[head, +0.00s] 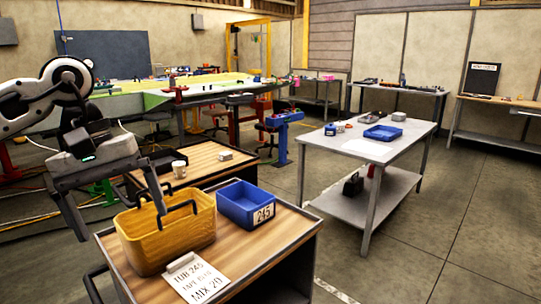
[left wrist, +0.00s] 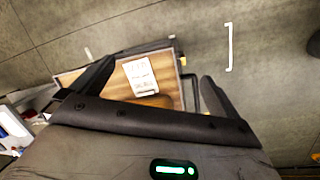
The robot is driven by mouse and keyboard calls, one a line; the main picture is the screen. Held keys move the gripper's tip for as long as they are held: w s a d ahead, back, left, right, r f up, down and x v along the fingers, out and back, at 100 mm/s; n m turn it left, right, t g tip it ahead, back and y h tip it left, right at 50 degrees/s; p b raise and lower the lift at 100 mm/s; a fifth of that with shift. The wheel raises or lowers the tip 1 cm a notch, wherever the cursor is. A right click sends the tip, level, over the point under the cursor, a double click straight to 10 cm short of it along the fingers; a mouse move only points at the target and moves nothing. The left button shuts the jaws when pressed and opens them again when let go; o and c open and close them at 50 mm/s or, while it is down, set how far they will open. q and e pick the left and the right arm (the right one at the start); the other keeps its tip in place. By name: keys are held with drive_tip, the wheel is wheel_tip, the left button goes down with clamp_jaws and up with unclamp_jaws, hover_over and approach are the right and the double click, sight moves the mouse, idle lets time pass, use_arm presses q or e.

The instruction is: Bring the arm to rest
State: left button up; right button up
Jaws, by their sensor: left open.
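My left arm comes in from the left in the head view. Its left gripper (head: 123,224) points down with its two fingers wide apart and nothing between them. The right finger overlaps the yellow basket (head: 190,238) in the picture; I see no grip on it. In the left wrist view the open fingers of the left gripper (left wrist: 152,80) frame a wooden cart top (left wrist: 95,75) with a white paper (left wrist: 140,76). A small part of the basket (left wrist: 155,101) shows above the gripper's dark body. My right gripper is not in view.
The basket, a blue bin marked 245 (head: 243,204) and a paper note (head: 198,279) sit on the near cart (head: 285,235). A second cart behind it holds a cup (head: 179,170). A grey table (head: 415,133) stands right, with open floor (head: 440,250) before it.

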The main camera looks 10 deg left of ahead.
use_arm(q)
drive_tip(key=s+d+f+n+t+h, duration=0.15)
drive_tip(key=d+f+n+h, duration=0.25)
drive_tip(key=d+n+h, duration=0.7)
drive_tip(key=s+d+f+n+t+h, duration=0.1)
drive_tip(key=d+f+n+t+h, duration=0.15)
drive_tip(key=d+n+h, duration=0.85)
drive_tip(key=w+a+f+n+t+y, duration=0.25)
drive_tip(key=f+n+t+y, duration=1.2)
drive_tip(key=n, duration=1.55)
drive_tip(key=s+a+f+n+g+y, duration=0.4)
drive_tip(key=s+f+n, duration=0.2)
drive_tip(key=f, duration=0.4)
drive_tip(key=s+a+f+n+g+y, duration=0.3)
drive_tip(key=s+f+n, duration=0.3)
drive_tip(key=s+f, duration=0.2)
wheel_tip(320, 180, down, 2)
drive_tip(key=shift+s+a+f+n+g+y, duration=0.2)
drive_tip(key=shift+s+a+n+g+y, duration=0.2)
drive_tip(key=shift+a, duration=0.45)
drive_tip(key=shift+w, duration=0.1)
